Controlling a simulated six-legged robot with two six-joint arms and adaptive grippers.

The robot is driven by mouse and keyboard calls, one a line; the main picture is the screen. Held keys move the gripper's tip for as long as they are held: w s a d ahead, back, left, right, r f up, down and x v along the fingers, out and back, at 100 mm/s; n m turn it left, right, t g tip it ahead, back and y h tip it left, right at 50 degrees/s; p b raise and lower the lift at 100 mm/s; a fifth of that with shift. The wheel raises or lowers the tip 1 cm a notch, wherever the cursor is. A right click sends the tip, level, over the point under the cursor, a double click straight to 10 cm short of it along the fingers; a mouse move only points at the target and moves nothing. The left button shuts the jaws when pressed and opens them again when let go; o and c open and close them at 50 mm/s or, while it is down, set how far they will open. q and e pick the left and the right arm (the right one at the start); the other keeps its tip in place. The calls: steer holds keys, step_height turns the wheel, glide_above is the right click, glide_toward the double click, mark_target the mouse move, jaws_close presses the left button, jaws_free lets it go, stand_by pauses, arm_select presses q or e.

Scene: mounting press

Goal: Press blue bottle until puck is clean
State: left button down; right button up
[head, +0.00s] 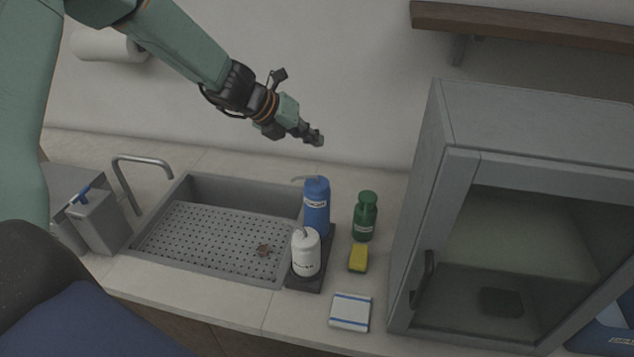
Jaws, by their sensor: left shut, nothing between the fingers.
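A blue bottle (316,207) with a thin bent spout at its top stands upright on a dark tray (327,254) at the sink's right edge. My right gripper is not in view.
A white bottle (305,254) stands in front of the blue one. A green bottle (365,217), yellow sponge (358,258) and folded white cloth (350,312) are to the right, before a grey glass-front cabinet (416,230). A faucet (137,172) and grey box (98,222) stand left.

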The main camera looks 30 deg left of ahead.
arm_select(q)
steer(key=shift+f, duration=0.1)
steer(key=b, duration=0.7)
glide_above(314, 183)
step_height(314, 183, down, 7)
steer(key=shift+f, duration=0.15)
steer(key=shift+s+f+b, duration=0.15)
steer(key=shift+f+b, duration=0.35)
steer(key=shift+f, duration=0.15)
